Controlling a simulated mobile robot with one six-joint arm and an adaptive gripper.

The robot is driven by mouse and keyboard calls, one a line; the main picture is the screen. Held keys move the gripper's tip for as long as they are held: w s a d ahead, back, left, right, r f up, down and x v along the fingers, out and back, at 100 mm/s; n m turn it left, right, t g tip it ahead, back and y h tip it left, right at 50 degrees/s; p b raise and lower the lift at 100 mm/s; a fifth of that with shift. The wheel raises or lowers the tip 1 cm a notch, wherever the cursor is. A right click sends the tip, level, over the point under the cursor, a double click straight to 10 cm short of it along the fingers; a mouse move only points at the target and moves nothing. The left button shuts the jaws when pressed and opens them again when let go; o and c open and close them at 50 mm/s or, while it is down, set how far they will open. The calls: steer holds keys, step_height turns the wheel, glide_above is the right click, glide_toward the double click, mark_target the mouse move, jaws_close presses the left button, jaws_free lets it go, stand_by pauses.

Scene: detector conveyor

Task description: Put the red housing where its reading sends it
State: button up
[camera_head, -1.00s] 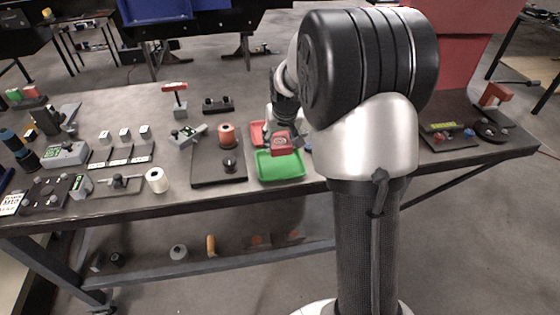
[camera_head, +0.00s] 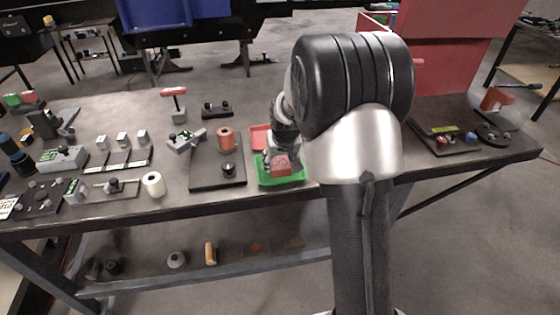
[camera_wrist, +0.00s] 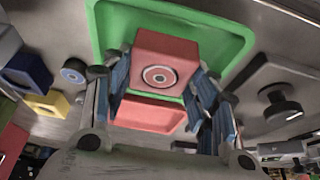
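The red housing (camera_head: 281,166), a small block with a round ringed face, is at the green tray (camera_head: 297,180) in the head view. In the wrist view the housing (camera_wrist: 165,60) sits between my two blue-padded fingertips, with the green tray (camera_wrist: 108,35) around and behind it. My gripper (camera_wrist: 163,72) appears shut on the housing's two sides. It points down at the tray in the head view (camera_head: 281,152). I cannot tell whether the housing touches the tray floor. A red tray (camera_head: 258,133) lies directly behind the green one; it also shows in the wrist view (camera_wrist: 150,116).
A dark plate (camera_head: 205,182) with a red spool (camera_head: 225,138) and a black knob (camera_head: 228,170) lies left of the trays. A white roll (camera_head: 153,184) and several fixtures stand farther left. A red cabinet (camera_head: 455,70) stands at right. My arm hides the bench right of the trays.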

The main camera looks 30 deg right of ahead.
steer(key=o, duration=0.5)
steer(key=shift+c, duration=0.2)
steer(key=s+a+f+p+v, duration=0.1)
steer(key=a+p+v, duration=0.1)
steer(key=v, duration=0.8)
steer(key=s+a+p+v, duration=0.1)
steer(key=a+p+v, duration=0.1)
steer(key=v, duration=0.8)
steer(key=s+a+r+n, duration=0.1)
steer(key=s+a, duration=0.2)
steer(key=s, duration=0.5)
steer(key=s+a+n, duration=0.1)
steer(key=s+a, duration=0.3)
steer(key=s, duration=0.4)
steer(key=s+a+r+n+y, duration=0.1)
steer(key=s+a, duration=0.2)
steer(key=s, duration=0.5)
steer(key=shift+a+r, duration=0.2)
steer(key=shift+r, duration=0.2)
steer(key=shift+w, duration=0.1)
